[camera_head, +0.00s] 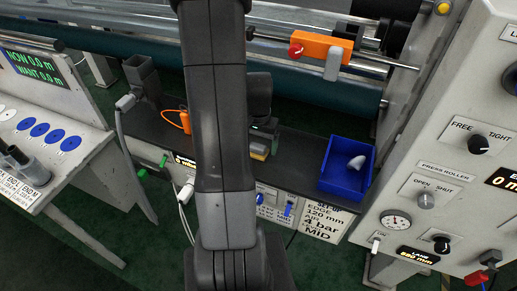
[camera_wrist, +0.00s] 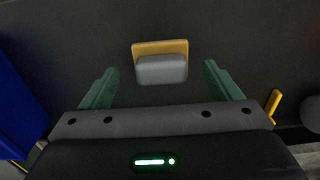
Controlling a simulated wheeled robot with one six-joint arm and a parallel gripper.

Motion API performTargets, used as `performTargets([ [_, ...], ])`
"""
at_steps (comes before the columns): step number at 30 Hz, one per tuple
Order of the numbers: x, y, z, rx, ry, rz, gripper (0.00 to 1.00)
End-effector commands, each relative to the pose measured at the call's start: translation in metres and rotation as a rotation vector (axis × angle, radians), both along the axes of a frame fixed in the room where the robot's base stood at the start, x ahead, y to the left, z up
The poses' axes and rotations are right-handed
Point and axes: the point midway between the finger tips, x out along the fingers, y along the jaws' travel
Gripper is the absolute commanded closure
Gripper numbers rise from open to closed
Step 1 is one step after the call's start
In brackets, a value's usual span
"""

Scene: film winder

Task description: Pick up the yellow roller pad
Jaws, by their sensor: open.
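The yellow roller pad (camera_wrist: 148,47) lies on the dark bench top, with a grey block on its yellow plate, in the upper middle of the wrist view. In the head view the pad (camera_head: 258,156) shows partly, just below my gripper (camera_head: 266,128) and beside my arm. In the wrist view my gripper (camera_wrist: 161,86) is open, with its green fingers wide apart. The pad lies ahead of the fingers and between their lines, with a gap on either side. I see no contact with it.
A blue bin (camera_head: 343,187) holding a pale rounded thing (camera_head: 356,162) stands to the right on the dark bench (camera_head: 300,150). An orange-handled item (camera_head: 180,120) and a grey holder (camera_head: 143,76) are to the left. A teal roller (camera_head: 320,88) runs behind.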

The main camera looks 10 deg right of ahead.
Motion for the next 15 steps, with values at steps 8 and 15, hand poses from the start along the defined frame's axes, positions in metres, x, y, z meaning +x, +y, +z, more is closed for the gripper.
performTargets([
  [8,0.0,0.0,-0.018,0.0,0.0,0.0,0.15],
  [15,0.0,0.0,-0.018,-0.001,-0.001,0.0,0.25],
])
